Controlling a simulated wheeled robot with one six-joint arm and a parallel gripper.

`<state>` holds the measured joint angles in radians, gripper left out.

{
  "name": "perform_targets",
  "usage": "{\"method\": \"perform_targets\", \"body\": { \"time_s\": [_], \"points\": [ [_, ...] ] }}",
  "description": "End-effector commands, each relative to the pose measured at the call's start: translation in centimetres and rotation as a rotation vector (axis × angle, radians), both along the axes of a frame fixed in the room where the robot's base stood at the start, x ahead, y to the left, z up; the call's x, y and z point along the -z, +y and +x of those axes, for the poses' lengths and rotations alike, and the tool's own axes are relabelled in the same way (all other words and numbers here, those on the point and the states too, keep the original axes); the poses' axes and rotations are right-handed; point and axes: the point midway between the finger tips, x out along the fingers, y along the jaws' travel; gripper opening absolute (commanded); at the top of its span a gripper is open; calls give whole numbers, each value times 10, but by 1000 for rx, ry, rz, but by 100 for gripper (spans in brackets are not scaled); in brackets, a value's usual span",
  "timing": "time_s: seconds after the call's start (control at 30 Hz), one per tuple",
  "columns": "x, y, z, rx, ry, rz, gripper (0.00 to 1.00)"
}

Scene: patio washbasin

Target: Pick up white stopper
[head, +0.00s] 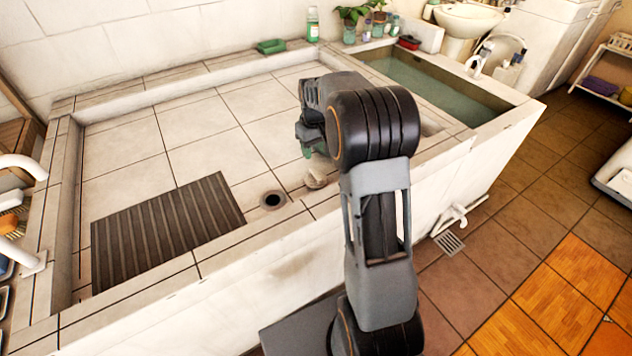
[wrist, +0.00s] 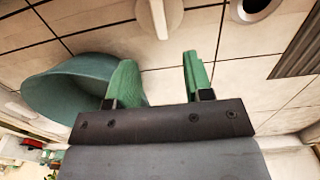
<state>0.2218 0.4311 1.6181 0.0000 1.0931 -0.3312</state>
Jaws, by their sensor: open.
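The white stopper (head: 315,180) lies on the tiled basin floor beside the drain hole, just in front of my gripper in the head view. In the wrist view the stopper (wrist: 172,16) is at the top edge, partly cut off, with a raised grip fin across it. My gripper (wrist: 157,74) has two green fingers spread apart with nothing between them. The stopper lies beyond their tips in that view. In the head view my gripper (head: 307,148) hangs above the basin floor, partly hidden by my arm.
The drain hole (head: 272,199) and a dark slatted mat (head: 165,228) are left of the stopper. A teal bowl (wrist: 65,88) is close to the left finger in the wrist view. A water trough (head: 430,84) and green soap dish (head: 270,46) are farther back.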

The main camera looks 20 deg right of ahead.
Motion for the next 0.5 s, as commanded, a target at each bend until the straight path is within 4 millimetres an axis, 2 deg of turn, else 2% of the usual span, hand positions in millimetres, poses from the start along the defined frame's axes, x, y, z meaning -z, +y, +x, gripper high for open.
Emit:
{"method": "perform_targets", "body": {
  "time_s": [0.03, 0.2, 0.5],
  "points": [
    [11, 0, -1, 0, 5, 1, 47],
    [36, 1, -1, -1, 3, 1, 47],
    [54, 1, 0, -1, 0, 0, 47]
  ]
}}
